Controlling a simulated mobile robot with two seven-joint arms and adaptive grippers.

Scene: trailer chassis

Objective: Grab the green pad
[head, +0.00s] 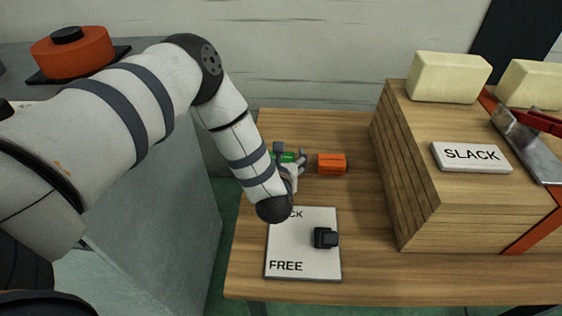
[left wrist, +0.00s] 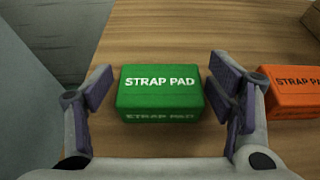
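The green pad (left wrist: 160,92) is a box-shaped block labelled "STRAP PAD", lying on the wooden table. In the head view only a bit of the green pad (head: 287,157) shows, mostly hidden behind my left gripper (head: 290,160). In the left wrist view my left gripper (left wrist: 160,100) is open, with one finger on each side of the pad. A narrow gap shows at the left finger; the right finger is very close to the pad's right side, and I cannot tell if it touches. My right gripper is not in view.
An orange strap pad (head: 332,164) lies just right of the green one, close to my right-hand finger. A white board (head: 290,255) with a black block (head: 325,238) lies nearer. A stack of planks (head: 430,210) with a "SLACK" sign (head: 471,157) stands at right.

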